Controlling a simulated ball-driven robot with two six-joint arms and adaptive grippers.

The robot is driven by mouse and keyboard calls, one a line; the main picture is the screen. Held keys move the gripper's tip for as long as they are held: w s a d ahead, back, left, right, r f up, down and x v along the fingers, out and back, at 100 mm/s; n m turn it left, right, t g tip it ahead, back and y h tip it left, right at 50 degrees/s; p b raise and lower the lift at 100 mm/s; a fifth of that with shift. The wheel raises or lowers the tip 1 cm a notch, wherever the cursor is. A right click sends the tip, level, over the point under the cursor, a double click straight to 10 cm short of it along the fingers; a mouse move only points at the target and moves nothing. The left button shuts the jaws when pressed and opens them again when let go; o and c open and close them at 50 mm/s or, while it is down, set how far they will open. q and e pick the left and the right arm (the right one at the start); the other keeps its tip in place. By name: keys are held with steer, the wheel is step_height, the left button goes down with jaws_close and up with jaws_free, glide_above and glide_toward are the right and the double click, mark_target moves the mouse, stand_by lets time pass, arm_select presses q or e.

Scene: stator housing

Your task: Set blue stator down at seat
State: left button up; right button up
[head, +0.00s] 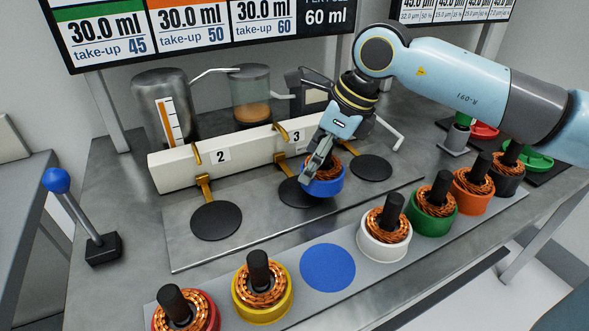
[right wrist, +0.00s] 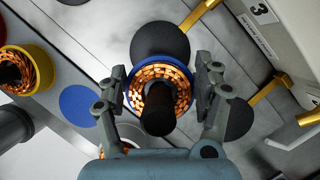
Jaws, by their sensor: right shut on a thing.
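The blue stator (head: 325,188) is a blue ring with copper windings and a dark central post. My right gripper (head: 318,170) is shut on it, and in the right wrist view the fingers flank the blue rim (right wrist: 130,92). The stator hangs at the right side of the middle black round seat (head: 292,193) on the metal plate and partly covers it. In the right wrist view the stator overlaps the edge of a black disc (right wrist: 160,38). Its height above the plate is hard to tell. My left gripper is not in view.
Other black discs lie left (head: 216,221) and right (head: 371,168). The white numbered block (head: 250,153) with brass spouts stands behind. A front strip holds red, yellow (head: 264,310), white (head: 384,245), green, orange and black stators, plus a bare blue spot (head: 328,268).

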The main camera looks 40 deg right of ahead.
steer(key=shift+w+a+f, duration=0.15)
steer(key=shift+w+f, duration=0.1)
steer(key=shift+w, duration=0.25)
steer(key=shift+w+a+f, duration=0.4)
steer(key=shift+w+f, duration=0.15)
steer(key=shift+w, duration=0.1)
steer(key=shift+w+a+f, duration=0.35)
steer(key=shift+w+f, duration=0.2)
steer(key=shift+w, duration=0.1)
steer(key=shift+s, duration=0.1)
steer(key=shift+f, duration=0.15)
steer(key=o, duration=1.7)
